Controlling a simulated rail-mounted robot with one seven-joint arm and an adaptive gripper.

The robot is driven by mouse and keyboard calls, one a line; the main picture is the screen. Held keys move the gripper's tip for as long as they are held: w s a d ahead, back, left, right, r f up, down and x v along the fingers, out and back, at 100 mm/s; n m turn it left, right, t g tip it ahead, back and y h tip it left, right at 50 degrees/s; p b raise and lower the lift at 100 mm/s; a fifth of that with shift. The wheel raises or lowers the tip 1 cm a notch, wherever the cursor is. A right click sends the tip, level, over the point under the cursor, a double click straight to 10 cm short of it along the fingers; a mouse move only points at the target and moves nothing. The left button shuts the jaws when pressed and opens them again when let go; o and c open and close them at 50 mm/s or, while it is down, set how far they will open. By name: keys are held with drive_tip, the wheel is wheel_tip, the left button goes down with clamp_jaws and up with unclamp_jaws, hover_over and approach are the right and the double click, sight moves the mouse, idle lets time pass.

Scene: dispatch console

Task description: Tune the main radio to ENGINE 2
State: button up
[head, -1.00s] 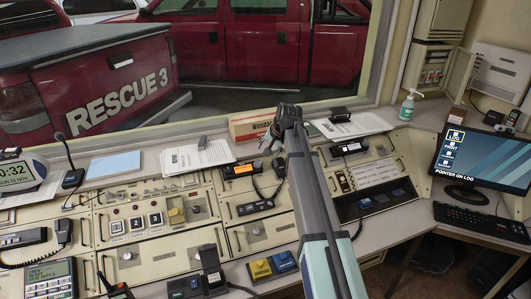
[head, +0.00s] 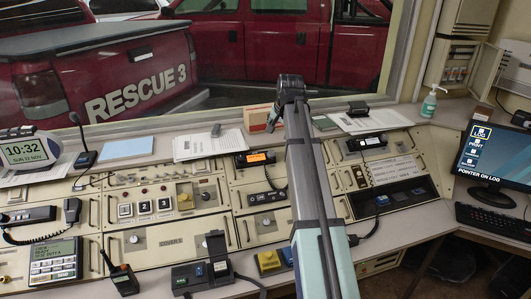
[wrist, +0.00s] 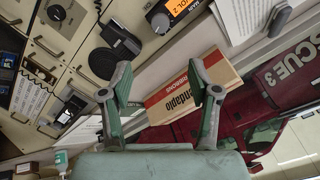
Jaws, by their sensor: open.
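The main radio (head: 255,158) is a dark unit with a lit orange display, set high on the console left of my arm in the head view. In the wrist view its label seems to read MAIN (wrist: 163,22), and its display appears to show VOL 2; it is cut off by the top edge. A handset microphone (wrist: 103,52) with a coiled cord is beside it. My gripper (wrist: 162,68) is open and empty, apart from the radio. In the head view my gripper (head: 276,116) is above the back ledge, partly hidden by my arm.
A carton (wrist: 178,94) lies beyond my fingers, with papers (head: 208,146) left of it. A handheld radio (head: 122,278) and yellow and blue blocks (head: 272,261) stand in front. A window fills the back. A monitor (head: 492,155) is at right.

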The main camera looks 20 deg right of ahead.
sight(272, 152)
drive_tip(key=p+x, duration=0.2)
drive_tip(key=x, duration=1.3)
drive_tip(key=shift+w+f+p, duration=0.2)
drive_tip(key=shift+f+p, duration=0.05)
drive_tip(key=shift+p, duration=0.15)
